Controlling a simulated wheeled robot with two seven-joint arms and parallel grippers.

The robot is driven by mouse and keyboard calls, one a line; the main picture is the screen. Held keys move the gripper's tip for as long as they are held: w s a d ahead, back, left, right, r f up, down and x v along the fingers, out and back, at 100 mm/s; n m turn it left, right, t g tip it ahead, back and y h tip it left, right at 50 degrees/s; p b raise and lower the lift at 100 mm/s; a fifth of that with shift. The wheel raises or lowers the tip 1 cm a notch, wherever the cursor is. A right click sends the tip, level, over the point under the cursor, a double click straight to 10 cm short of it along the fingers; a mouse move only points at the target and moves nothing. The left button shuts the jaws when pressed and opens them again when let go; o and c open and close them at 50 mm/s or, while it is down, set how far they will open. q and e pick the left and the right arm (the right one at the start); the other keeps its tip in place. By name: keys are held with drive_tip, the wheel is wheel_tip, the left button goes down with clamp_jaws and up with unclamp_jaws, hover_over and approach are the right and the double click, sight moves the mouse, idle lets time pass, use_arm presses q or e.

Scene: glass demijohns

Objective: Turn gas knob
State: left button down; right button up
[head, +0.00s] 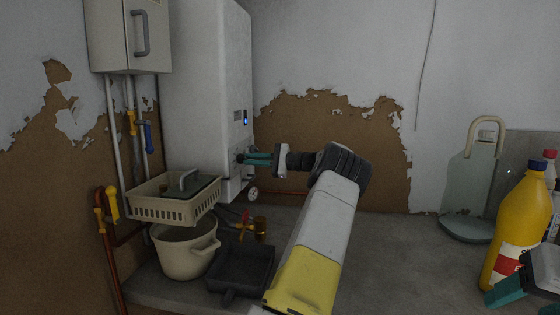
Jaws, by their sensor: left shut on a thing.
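The white boiler (205,90) hangs on the wall left of the middle, with a small lit display on its narrow face. A small dark knob (239,157) sits low on that face, mostly hidden by my fingertips. My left gripper (249,159), with teal fingers, reaches it from the right and is shut on it. I cannot tell the knob's turn angle. My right gripper (522,285) shows only partly at the lower right corner, with teal parts in front of the yellow bottle; its opening is unclear.
A round gauge (252,194) and a valve with a red handle (245,224) sit below the boiler. A cream basket (172,201), a cream pot (183,250) and a dark tray (240,268) stand at left. A yellow bottle (522,222) stands right. The counter's middle right (400,255) is clear.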

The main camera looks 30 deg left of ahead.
use_arm(q)
drive_tip(key=m, duration=1)
drive_tip(key=shift+f, duration=0.1)
drive_tip(key=shift+m, duration=0.5)
drive_tip(key=c, duration=1.5)
unclamp_jaws()
drive_tip(key=v, duration=0.7)
drive_tip(key=shift+d, duration=0.4)
